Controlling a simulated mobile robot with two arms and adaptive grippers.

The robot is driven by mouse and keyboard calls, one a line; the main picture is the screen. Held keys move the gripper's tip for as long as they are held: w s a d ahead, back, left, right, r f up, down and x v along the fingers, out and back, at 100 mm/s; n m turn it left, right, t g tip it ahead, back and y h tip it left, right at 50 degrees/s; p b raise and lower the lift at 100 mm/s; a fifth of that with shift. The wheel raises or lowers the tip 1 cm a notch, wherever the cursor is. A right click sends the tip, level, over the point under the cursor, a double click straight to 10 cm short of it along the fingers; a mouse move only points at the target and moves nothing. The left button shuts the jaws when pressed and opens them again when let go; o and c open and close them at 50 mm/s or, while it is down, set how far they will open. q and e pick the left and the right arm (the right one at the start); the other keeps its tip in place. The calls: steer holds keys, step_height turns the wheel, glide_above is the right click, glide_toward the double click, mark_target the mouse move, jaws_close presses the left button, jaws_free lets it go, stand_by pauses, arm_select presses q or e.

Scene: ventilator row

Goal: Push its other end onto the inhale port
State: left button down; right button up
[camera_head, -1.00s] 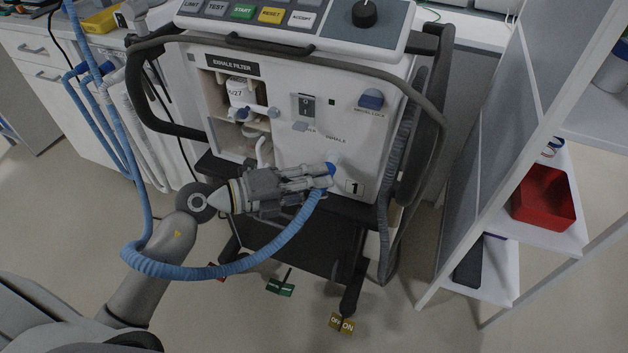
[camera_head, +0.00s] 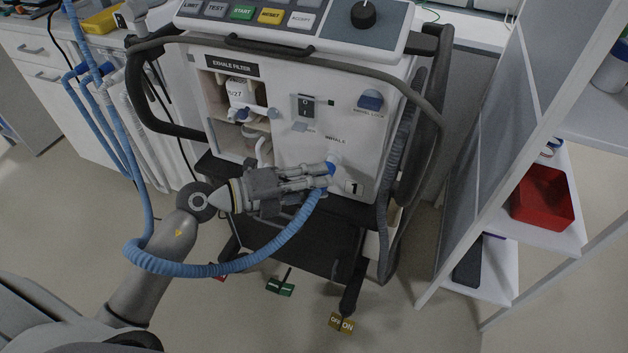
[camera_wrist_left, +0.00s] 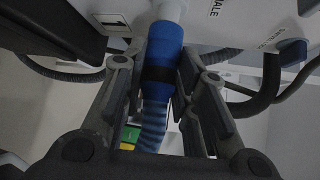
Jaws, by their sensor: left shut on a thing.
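The ventilator (camera_head: 300,150) stands in the middle of the head view, with its inhale port (camera_head: 336,160) low on the front under the INHALE label. The blue hose (camera_head: 215,270) loops from the upper left, sags low and rises to the port. My left gripper (camera_head: 326,175) is shut on the hose's blue end cuff (camera_wrist_left: 161,62), just below the port. In the left wrist view the cuff stands upright between the fingers (camera_wrist_left: 155,85), its top meeting a pale port piece (camera_wrist_left: 170,10). I cannot tell how far it is seated. My right gripper is not in view.
The exhale filter bay (camera_head: 240,115) is open at the left of the front panel. A dark rail (camera_head: 440,110) frames the machine. A white shelf with a red bin (camera_head: 543,197) stands at the right. Floor at lower right is clear.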

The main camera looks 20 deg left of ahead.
arm_select(q)
steer(key=shift+w, duration=0.3)
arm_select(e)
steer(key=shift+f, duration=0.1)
arm_select(q)
steer(key=shift+w, duration=0.25)
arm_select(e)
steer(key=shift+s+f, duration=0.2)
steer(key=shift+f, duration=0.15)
arm_select(q)
steer(key=shift+w, duration=0.35)
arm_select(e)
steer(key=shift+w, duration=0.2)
arm_select(q)
steer(key=shift+w, duration=0.35)
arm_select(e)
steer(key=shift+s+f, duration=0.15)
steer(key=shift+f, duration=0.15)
arm_select(q)
steer(key=shift+r, duration=0.1)
